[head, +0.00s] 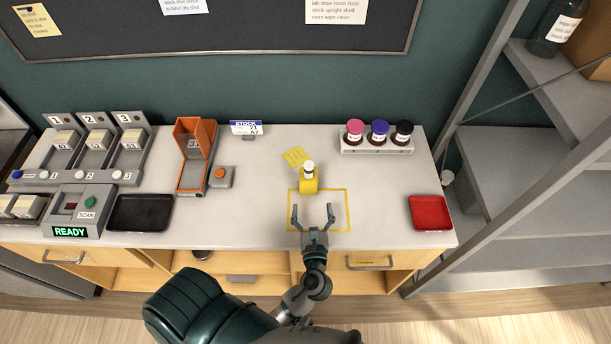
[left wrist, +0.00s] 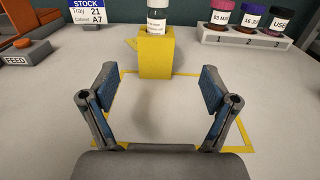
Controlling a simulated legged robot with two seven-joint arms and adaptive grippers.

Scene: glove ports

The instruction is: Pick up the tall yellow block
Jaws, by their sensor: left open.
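The tall yellow block (head: 309,184) stands upright on the white bench, at the back edge of a yellow taped square (head: 345,190). A small white-capped bottle (head: 309,168) shows at its top; I cannot tell whether it rests on the block or is set into it. My left gripper (head: 313,215) is open and empty, in front of the block with its fingers pointing toward it. In the left wrist view the block (left wrist: 156,57) is ahead, centred between the open fingers and apart from them. My right gripper is not in view.
A rack (head: 377,147) with three capped jars stands behind to the right, and a red tray (head: 430,212) at the right edge. An orange chute (head: 194,155), an orange button (head: 220,176) and a black tray (head: 140,213) lie left. A yellow note (head: 295,156) lies behind the block.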

